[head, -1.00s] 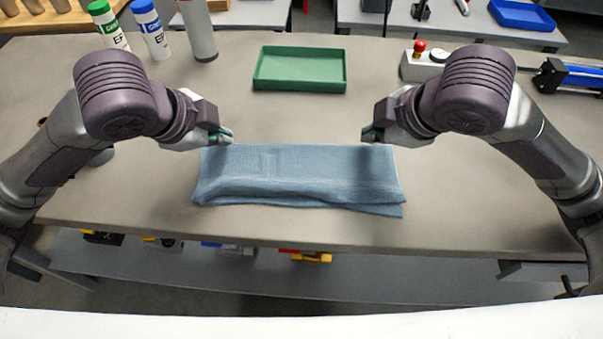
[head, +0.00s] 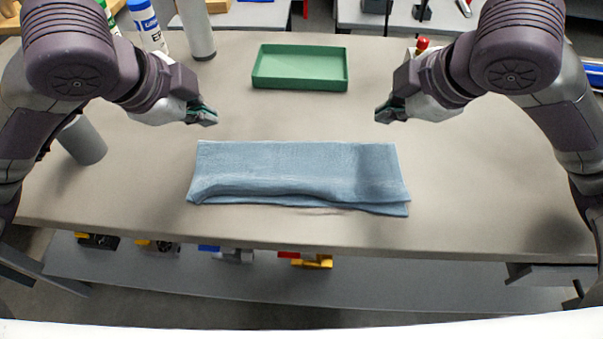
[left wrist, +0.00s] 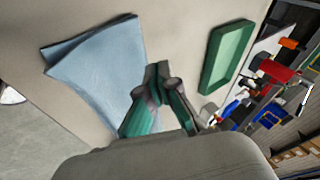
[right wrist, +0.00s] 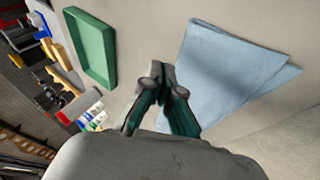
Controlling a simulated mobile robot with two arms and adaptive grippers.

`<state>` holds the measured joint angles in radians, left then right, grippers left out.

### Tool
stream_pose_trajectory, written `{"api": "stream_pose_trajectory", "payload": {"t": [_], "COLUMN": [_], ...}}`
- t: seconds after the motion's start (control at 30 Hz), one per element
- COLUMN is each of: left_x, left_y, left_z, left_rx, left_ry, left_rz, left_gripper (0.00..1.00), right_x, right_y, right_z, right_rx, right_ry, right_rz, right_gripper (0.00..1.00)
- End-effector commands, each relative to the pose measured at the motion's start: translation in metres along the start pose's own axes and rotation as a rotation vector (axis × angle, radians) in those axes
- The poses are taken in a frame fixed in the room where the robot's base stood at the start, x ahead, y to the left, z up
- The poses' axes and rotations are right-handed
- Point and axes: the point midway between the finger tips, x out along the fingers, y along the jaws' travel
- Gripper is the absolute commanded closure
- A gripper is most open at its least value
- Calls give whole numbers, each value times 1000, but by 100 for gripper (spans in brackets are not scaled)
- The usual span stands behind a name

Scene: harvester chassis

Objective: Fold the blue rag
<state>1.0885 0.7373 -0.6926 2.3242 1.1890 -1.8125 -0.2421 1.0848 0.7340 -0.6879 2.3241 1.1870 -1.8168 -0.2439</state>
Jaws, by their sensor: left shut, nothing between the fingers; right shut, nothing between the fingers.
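The blue rag (head: 300,172) lies on the table as a wide folded strip, its layers slightly offset along the front edge and at the right corner. It also shows in the left wrist view (left wrist: 95,70) and the right wrist view (right wrist: 230,75). My left gripper (head: 210,117) is shut and empty, above the table behind the rag's left end. My right gripper (head: 383,114) is shut and empty, behind the rag's right end. Both are apart from the rag. In the wrist views, the left fingertips (left wrist: 158,68) and right fingertips (right wrist: 157,68) are together with nothing between them.
A green tray (head: 300,86) stands empty behind the rag. White bottles (head: 148,30) and a grey cylinder (head: 194,30) stand at the back left. Another grey cylinder (head: 82,140) stands at the left. The table (head: 480,200) is clear to the rag's right.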

Motion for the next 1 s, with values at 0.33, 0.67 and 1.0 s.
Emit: {"api": "stream_pose_trajectory", "payload": {"t": [0.33, 0.67, 1.0], "left_x": [-11, -21, -120], "left_y": [-5, -11, -65], "left_z": [-3, -7, -42], "left_rx": [0, 0, 0], "left_ry": [-1, -1, -1], "left_rz": [2, 1, 1], "left_gripper": [100, 100, 100], "right_x": [-11, -21, -120], "right_y": [5, 11, 65], "right_z": [-4, -7, -42], "right_rx": [-1, 0, -1], "right_ry": [-1, -1, -1], "right_rz": [-2, -1, -1], "right_gripper": [100, 100, 100]}}
